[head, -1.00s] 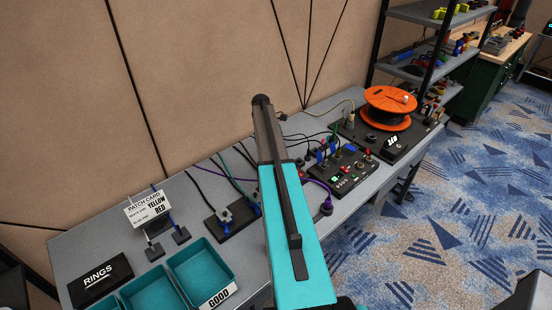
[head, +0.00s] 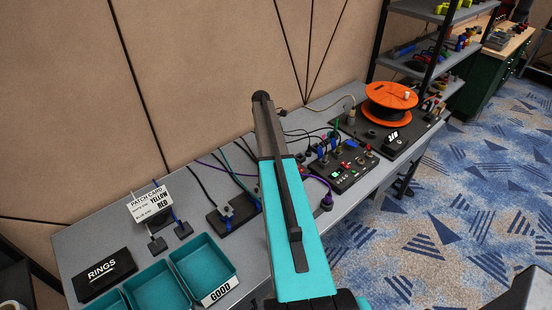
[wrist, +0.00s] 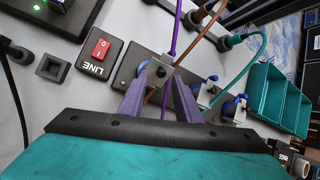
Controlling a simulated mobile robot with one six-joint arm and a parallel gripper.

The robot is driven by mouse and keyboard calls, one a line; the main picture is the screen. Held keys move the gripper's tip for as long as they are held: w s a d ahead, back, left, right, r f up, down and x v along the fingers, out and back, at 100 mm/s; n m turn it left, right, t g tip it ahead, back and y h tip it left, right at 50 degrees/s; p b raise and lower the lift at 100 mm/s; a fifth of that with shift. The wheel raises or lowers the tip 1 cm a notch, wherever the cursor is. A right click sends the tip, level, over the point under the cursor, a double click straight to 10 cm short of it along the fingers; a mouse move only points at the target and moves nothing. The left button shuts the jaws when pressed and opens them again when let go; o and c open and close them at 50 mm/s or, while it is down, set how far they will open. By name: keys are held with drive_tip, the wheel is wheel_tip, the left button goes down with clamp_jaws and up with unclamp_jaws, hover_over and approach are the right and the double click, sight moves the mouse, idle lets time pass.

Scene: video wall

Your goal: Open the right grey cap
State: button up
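In the wrist view, my gripper (wrist: 161,84) has two purple fingers with a clear gap between the tips. The tips point at a small grey cap (wrist: 164,66) with a blue loop, set on a dark plate (wrist: 128,70). I cannot tell whether the fingers touch it. Further right stand more grey pieces with blue loops (wrist: 209,88). In the head view, a grey cap with blue (head: 227,212) shows on a black base left of my arm. My arm hides the gripper and the bench behind it there.
A red LINE switch (wrist: 101,48) sits left of the cap. Purple, brown and teal cables (wrist: 250,36) run close by. Teal bins (head: 203,261), a patch card (head: 150,204), a RINGS box (head: 103,274) and an orange spool (head: 390,95) stand on the grey bench.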

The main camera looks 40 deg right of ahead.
drive_tip(key=shift+r, duration=0.25)
drive_tip(key=r+p, duration=0.1)
drive_tip(key=s+a+r+p, duration=0.1)
drive_tip(key=r+p, duration=0.1)
drive_tip(key=shift+s, duration=0.2)
drive_tip(key=s+a+r, duration=0.1)
drive_tip(key=s+a, duration=0.8)
drive_tip(key=s, duration=0.2)
drive_tip(key=shift+r, duration=0.25)
idle(0.8)
idle(0.4)
